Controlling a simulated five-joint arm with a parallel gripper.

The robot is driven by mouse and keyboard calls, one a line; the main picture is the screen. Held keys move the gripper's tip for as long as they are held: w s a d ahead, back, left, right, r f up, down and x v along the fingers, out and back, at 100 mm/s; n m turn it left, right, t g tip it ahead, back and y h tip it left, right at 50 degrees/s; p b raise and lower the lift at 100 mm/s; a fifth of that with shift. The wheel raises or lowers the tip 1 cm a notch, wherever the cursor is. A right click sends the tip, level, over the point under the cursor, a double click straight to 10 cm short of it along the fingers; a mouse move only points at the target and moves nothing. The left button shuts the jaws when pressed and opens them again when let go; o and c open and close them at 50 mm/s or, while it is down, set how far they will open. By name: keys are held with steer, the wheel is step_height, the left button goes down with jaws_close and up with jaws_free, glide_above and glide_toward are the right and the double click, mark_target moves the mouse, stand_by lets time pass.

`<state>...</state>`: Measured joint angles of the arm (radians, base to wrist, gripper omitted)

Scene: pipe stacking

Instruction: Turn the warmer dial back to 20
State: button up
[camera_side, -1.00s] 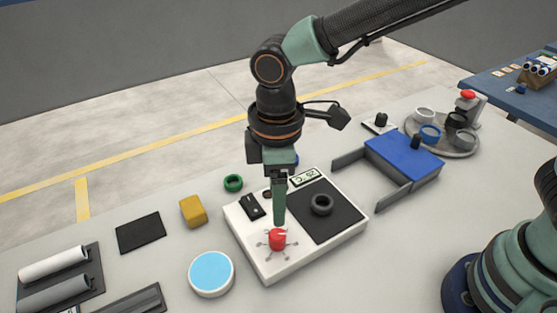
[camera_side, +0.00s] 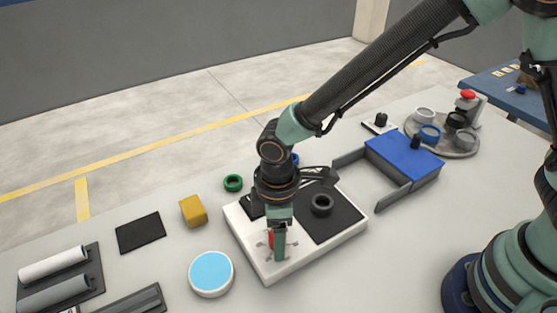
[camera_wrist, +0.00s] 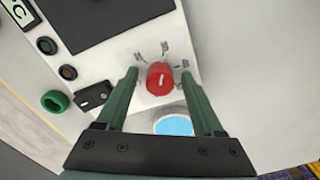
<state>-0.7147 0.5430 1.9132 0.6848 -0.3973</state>
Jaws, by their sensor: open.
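The red warmer dial (camera_wrist: 160,78) sits on the white warmer (camera_side: 324,246), with small marks around it and a white pointer line on its top. In the side view the dial (camera_side: 271,238) is mostly hidden behind my gripper (camera_side: 279,257). My gripper is open and low over the warmer. In the wrist view its two green fingers (camera_wrist: 163,97) stand on either side of the dial, with gaps between them and it. The number the pointer faces is too small to read.
The warmer also carries a dark pad (camera_side: 335,217) with a dark ring (camera_side: 321,205) and a black switch (camera_wrist: 93,96). A blue-topped round dish (camera_side: 211,270), a yellow block (camera_side: 193,211) and a green ring (camera_side: 233,183) stand close by. A blue box (camera_side: 405,158) is to the right.

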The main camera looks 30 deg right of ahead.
jaws_close()
steer(key=shift+n, duration=0.4)
steer(key=n, duration=0.4)
steer(key=shift+n, duration=0.4)
steer(key=n, duration=0.6)
steer(key=shift+n, duration=0.3)
jaws_free()
